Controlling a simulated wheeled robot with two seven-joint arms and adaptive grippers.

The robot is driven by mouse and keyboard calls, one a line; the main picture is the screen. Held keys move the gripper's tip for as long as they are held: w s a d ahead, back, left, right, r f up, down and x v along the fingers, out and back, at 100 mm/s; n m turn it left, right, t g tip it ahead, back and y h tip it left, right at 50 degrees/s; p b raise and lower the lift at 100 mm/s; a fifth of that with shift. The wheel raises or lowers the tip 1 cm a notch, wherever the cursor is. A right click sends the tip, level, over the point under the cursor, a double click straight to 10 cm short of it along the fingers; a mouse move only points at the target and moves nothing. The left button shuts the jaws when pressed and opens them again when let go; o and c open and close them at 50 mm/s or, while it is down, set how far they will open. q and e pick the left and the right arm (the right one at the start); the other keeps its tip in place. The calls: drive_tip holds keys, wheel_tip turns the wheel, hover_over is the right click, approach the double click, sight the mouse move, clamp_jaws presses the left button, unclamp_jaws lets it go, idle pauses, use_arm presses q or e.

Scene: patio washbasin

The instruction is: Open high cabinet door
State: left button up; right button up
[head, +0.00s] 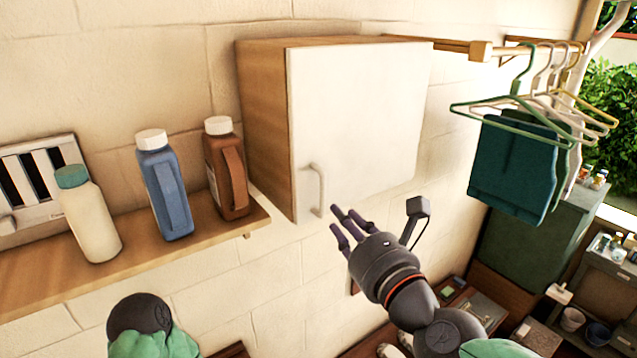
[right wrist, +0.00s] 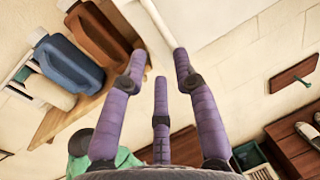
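The high cabinet (head: 262,120) hangs on the wall with wooden sides and a flat white door (head: 365,110), which is shut. Its white bar handle (head: 321,190) stands upright at the door's lower left. My right gripper (head: 343,226) is just right of and below the handle in the head view, with its fingers spread and nothing held. In the right wrist view the pale handle (right wrist: 158,18) lies ahead, between and beyond the open purple fingers (right wrist: 160,75). I cannot tell whether any finger touches it. My left gripper is not in view.
A wooden shelf (head: 30,275) left of the cabinet holds a cream bottle (head: 92,220), a blue bottle (head: 165,190) and a brown bottle (head: 228,175). A rail with hangers and teal cloth (head: 515,165) is at the right.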

sight(321, 195)
drive_tip(key=x, duration=1)
drive_tip(key=shift+w+f+p, duration=0.15)
drive_tip(key=shift+w+p, duration=0.05)
drive_tip(key=shift+p, duration=0.15)
clamp_jaws()
